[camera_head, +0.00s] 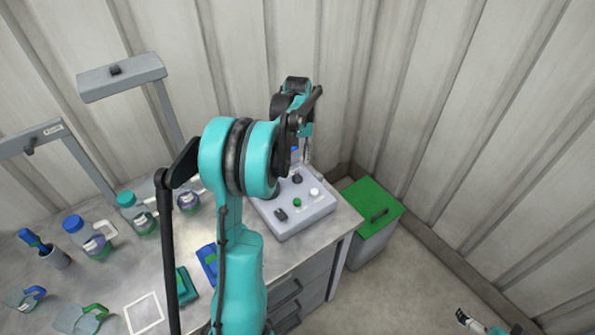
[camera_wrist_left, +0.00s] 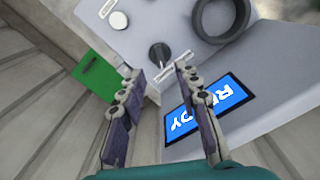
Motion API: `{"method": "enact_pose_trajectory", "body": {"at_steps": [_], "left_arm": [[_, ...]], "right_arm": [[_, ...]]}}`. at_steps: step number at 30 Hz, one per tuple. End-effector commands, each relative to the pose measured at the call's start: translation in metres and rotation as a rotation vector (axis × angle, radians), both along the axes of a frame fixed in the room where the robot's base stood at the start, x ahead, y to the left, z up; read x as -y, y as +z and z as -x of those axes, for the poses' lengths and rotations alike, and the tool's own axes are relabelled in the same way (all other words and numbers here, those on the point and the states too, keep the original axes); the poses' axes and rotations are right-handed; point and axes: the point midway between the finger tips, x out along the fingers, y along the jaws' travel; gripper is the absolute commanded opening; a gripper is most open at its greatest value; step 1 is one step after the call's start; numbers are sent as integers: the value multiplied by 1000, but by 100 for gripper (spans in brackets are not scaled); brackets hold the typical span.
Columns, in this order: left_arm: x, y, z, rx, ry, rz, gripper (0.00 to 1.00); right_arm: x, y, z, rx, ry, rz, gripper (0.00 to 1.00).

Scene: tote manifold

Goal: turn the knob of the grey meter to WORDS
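The grey meter (camera_head: 292,222) sits on the bench's right end, partly hidden behind my left arm. Its black knob (camera_head: 297,178) is on the top face and also shows in the left wrist view (camera_wrist_left: 160,55). A blue display (camera_wrist_left: 211,104) on the meter shows white letters, seemingly READY, partly covered by a finger. My left gripper (camera_wrist_left: 158,71) is open and empty. Its two fingertips point at the knob, one toward each side, apparently short of it. Small marks beside the knob are too small to read. Part of my right gripper (camera_head: 480,323) shows at the lower right.
The meter also has a green button (camera_head: 297,202), a white button (camera_head: 314,191), a black switch (camera_head: 281,215) and a dark ring (camera_wrist_left: 222,20). A green-lidded bin (camera_head: 372,203) stands right of the bench. Bottles and lamp-like stands fill the left.

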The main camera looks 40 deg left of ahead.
Motion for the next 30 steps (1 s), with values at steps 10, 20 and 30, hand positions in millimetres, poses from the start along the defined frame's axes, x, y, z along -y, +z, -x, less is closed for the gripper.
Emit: {"method": "enact_pose_trajectory", "body": {"at_steps": [10,20,30], "left_arm": [[0,-55,0,0,-1,0,33],[1,-75,0,1,-2,-1,33],[1,-74,0,1,-2,-1,0]], "right_arm": [[0,-16,0,0,0,0,100],[0,-20,0,0,0,0,100],[0,-20,0,0,0,0,100]]}}
